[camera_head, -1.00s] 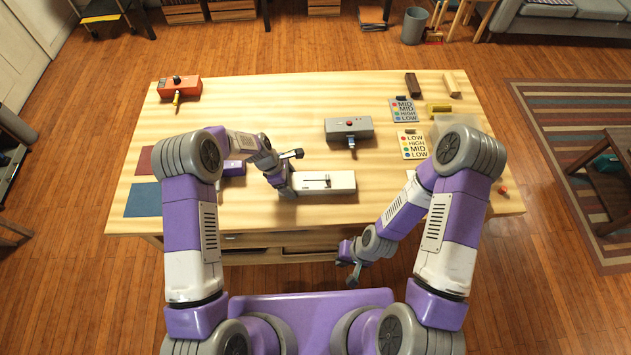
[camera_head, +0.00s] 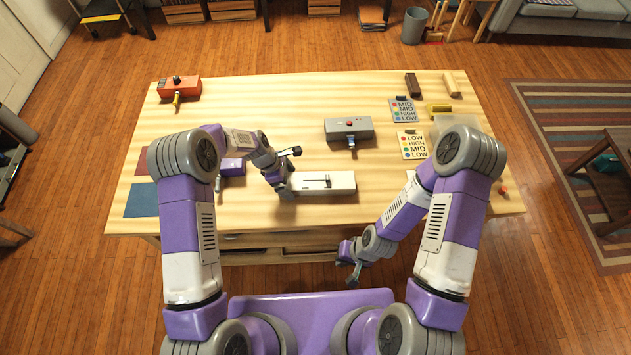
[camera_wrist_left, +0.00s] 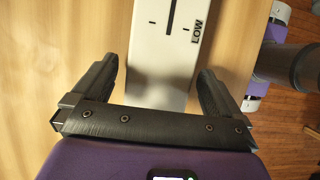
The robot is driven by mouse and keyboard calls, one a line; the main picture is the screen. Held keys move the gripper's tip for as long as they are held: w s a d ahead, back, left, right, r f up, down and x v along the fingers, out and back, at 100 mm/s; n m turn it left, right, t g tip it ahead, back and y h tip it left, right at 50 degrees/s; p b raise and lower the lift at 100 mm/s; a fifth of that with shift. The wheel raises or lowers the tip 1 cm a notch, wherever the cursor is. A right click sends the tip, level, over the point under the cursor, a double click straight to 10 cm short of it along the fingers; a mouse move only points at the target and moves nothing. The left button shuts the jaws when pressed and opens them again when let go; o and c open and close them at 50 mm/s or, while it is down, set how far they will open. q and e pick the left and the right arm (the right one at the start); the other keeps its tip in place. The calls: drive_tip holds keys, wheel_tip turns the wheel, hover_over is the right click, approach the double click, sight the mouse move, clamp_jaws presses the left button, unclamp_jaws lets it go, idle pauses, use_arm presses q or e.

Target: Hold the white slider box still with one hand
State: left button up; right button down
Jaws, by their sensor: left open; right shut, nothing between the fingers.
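The white slider box (camera_head: 335,182) lies near the front middle of the table, its long side running left to right. In the left wrist view the box (camera_wrist_left: 163,70) carries a printed "LOW". My left gripper (camera_head: 291,170) is open at the box's left end. In the left wrist view the left gripper's fingers (camera_wrist_left: 160,80) stand on either side of that end, with narrow gaps; contact cannot be told. My right gripper (camera_head: 351,271) is shut and empty, in front of the table's front edge.
An orange box (camera_head: 180,88) is at the back left, a purple box (camera_head: 232,167) left of my left gripper. Label cards (camera_head: 412,145) lie at the right. The table between is clear.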

use_arm(q)
drive_tip(key=v, duration=1)
drive_tip(key=shift+r, duration=0.35)
drive_tip(key=shift+a, duration=0.1)
drive_tip(key=b+x, duration=0.4)
drive_tip(key=x, duration=0.1)
drive_tip(key=shift+d+f, duration=0.25)
drive_tip(key=shift+f, duration=0.1)
drive_tip(key=b+x, duration=0.3)
drive_tip(key=x, duration=0.2)
drive_tip(key=shift+f+b, duration=0.15)
drive_tip(key=shift+b, duration=0.2)
drive_tip(key=shift+d+f, duration=0.25)
drive_tip(key=shift+f, duration=0.2)
drive_tip(key=c, duration=1.2)
